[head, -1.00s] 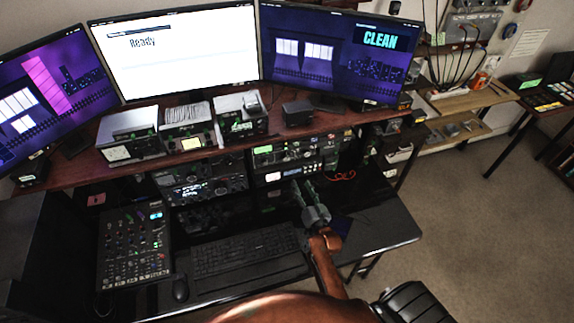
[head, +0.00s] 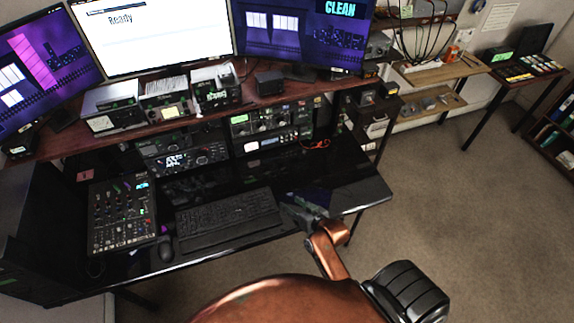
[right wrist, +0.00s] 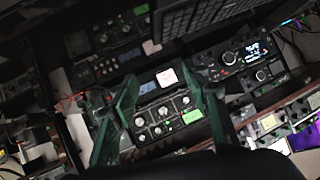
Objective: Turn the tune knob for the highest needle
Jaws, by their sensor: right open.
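A radio stack (head: 270,122) stands under the shelf at the right. Its upper unit has several small round knobs and a green label, and it also shows in the right wrist view (right wrist: 165,118), between my fingers in the picture. Which knob is the tune knob cannot be told. A box with a lit meter face (head: 110,120) sits on the shelf at the left; its needle is too small to read. My right gripper (head: 297,208) is open and empty near the desk's front edge, apart from the stack; it also shows in the right wrist view (right wrist: 160,84). My left gripper is out of view.
A keyboard (head: 228,218), mouse (head: 167,247) and mixer (head: 122,215) lie on the black desk. Another radio (head: 180,158) stands left of the stack. Monitors (head: 300,38) stand on the shelf. The desk's right end is mostly clear.

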